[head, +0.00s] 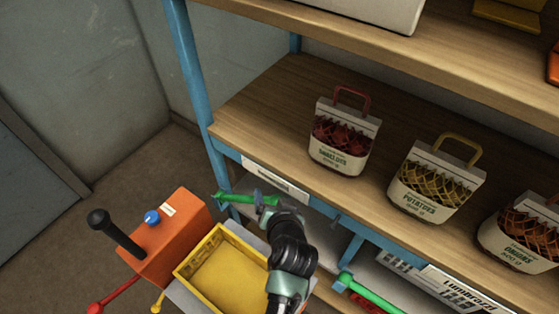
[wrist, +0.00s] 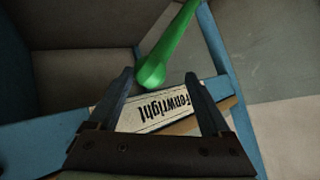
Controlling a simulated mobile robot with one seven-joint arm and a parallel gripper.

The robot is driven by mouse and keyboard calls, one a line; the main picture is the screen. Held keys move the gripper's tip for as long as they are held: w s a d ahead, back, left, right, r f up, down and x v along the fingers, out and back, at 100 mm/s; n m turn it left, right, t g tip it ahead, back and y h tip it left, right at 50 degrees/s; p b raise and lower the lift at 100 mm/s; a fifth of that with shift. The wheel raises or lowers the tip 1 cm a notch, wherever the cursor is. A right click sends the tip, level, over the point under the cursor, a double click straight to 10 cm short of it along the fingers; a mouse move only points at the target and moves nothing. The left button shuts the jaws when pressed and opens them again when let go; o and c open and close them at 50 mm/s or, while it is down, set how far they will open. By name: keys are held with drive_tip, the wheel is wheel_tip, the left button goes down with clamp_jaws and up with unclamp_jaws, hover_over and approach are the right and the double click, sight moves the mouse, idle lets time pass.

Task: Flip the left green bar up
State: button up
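The left green bar (head: 236,198) sticks out from the blue shelf frame below the middle shelf in the head view. In the wrist view the green bar (wrist: 172,45) comes down from the top, and its rounded end lies between the lines of my two fingers, nearer the left one. My gripper (head: 262,197) is at the right part of this bar in the head view, and my wrist hides some of it. In the wrist view my gripper (wrist: 160,88) is open, with no clear contact. A right green bar (head: 370,293) is lower right.
A label strip (wrist: 155,104) is behind my fingers. An orange box with a black lever (head: 172,235) and a yellow tray (head: 190,270) are lower left.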

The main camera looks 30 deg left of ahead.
drive_tip(key=v, duration=1.1)
drive_tip(key=shift+s+d+r, duration=0.1)
drive_tip(key=shift+s+d, duration=0.05)
